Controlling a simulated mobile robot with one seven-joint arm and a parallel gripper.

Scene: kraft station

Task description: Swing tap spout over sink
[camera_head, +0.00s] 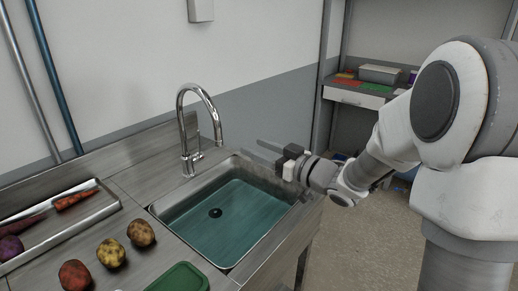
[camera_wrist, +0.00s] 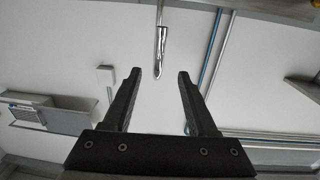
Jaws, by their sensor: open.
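The chrome tap (camera_head: 182,125) stands upright at the back edge of the sink. Its curved spout (camera_head: 217,125) arches to the right and its tip points down over the back of the basin. The sink (camera_head: 240,212) has a teal-looking basin with a dark drain. My gripper (camera_head: 262,153) is open and empty over the right back part of the sink, to the right of the spout and apart from it. In the wrist view, the tap (camera_wrist: 160,45) shows beyond and between the open fingers (camera_wrist: 157,82).
A tray (camera_head: 95,215) with carrots and other vegetables lies left of the sink. Several potatoes (camera_head: 111,253) and a green board (camera_head: 180,279) are on the counter nearby. A wall dispenser (camera_head: 201,10) hangs above. A shelf (camera_head: 355,96) with boxes stands at the back right.

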